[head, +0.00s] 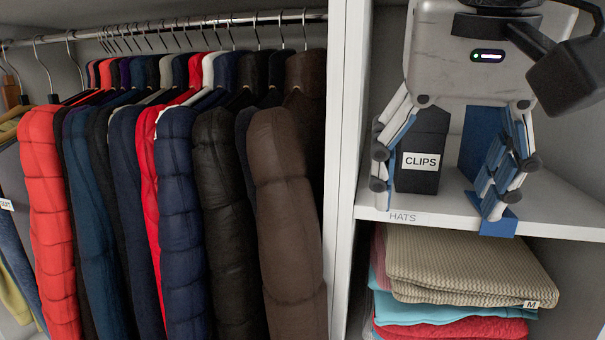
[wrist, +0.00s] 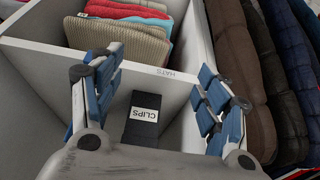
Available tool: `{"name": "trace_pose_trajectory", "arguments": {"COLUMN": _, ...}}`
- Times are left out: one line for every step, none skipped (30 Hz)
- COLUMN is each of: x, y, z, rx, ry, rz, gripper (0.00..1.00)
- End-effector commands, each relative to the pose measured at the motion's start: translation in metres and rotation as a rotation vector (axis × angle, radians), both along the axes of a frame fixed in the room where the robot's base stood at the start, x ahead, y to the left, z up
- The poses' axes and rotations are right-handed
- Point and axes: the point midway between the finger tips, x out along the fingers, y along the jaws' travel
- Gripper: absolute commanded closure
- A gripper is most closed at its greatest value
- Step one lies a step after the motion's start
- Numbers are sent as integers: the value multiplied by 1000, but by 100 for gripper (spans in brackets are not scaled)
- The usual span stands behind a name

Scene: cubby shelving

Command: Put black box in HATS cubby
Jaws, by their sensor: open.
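The black box (head: 418,182) with a white CLIPS label stands upright on the shelf of the HATS cubby (head: 372,200), near its left wall. The HATS lettering is on the shelf's front edge just below the box. My gripper (head: 453,190) is open in front of the cubby, one finger to the left of the box and the other well to its right. In the wrist view the box (wrist: 141,128) shows between the spread fingers, and my gripper (wrist: 155,98) does not clearly touch it. My gripper body hides the box's top in the head view.
A cubby below holds folded clothes, a beige knit (head: 470,265) on top. A white upright panel (head: 342,150) separates the cubbies from hanging jackets (head: 180,190) on the left. A blue item (head: 482,140) shows behind the right finger. Shelf room shows right of the box.

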Motion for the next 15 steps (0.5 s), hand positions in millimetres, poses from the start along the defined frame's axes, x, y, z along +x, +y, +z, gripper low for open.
{"name": "trace_pose_trajectory", "arguments": {"x": 0, "y": 0, "z": -2, "rx": 0, "ry": 0, "rz": 3, "gripper": 31}}
{"name": "trace_pose_trajectory", "arguments": {"x": 0, "y": -1, "z": -5, "rx": -2, "ry": 1, "rz": 8, "gripper": 31}}
{"name": "trace_pose_trajectory", "arguments": {"x": 0, "y": -1, "z": -11, "rx": -4, "ry": 1, "rz": 17, "gripper": 31}}
{"name": "trace_pose_trajectory", "arguments": {"x": 1, "y": -1, "z": -18, "rx": -6, "ry": 4, "rz": 26, "gripper": 31}}
{"name": "trace_pose_trajectory", "arguments": {"x": 1, "y": -1, "z": -25, "rx": -8, "ry": 5, "rz": 38, "gripper": 31}}
{"name": "trace_pose_trajectory", "arguments": {"x": 2, "y": -2, "z": -38, "rx": -11, "ry": 8, "rz": 55, "gripper": 31}}
{"name": "trace_pose_trajectory", "arguments": {"x": 2, "y": -2, "z": -50, "rx": -13, "ry": 8, "rz": 72, "gripper": 31}}
{"name": "trace_pose_trajectory", "arguments": {"x": 2, "y": -2, "z": -63, "rx": -14, "ry": 9, "rz": 88, "gripper": 31}}
{"name": "trace_pose_trajectory", "arguments": {"x": 1, "y": -2, "z": -81, "rx": -16, "ry": 8, "rz": 112, "gripper": 31}}
{"name": "trace_pose_trajectory", "arguments": {"x": 0, "y": -2, "z": -96, "rx": -17, "ry": 8, "rz": 128, "gripper": 31}}
{"name": "trace_pose_trajectory", "arguments": {"x": -2, "y": -2, "z": -112, "rx": -16, "ry": 8, "rz": 145, "gripper": 31}}
{"name": "trace_pose_trajectory", "arguments": {"x": -4, "y": -2, "z": -133, "rx": -17, "ry": 7, "rz": 167, "gripper": 31}}
{"name": "trace_pose_trajectory", "arguments": {"x": -7, "y": -2, "z": -149, "rx": -16, "ry": 4, "rz": 181, "gripper": 31}}
{"name": "trace_pose_trajectory", "arguments": {"x": -10, "y": -2, "z": -166, "rx": -15, "ry": 5, "rz": 196, "gripper": 31}}
{"name": "trace_pose_trajectory", "arguments": {"x": -14, "y": -2, "z": -188, "rx": -13, "ry": 3, "rz": 213, "gripper": 31}}
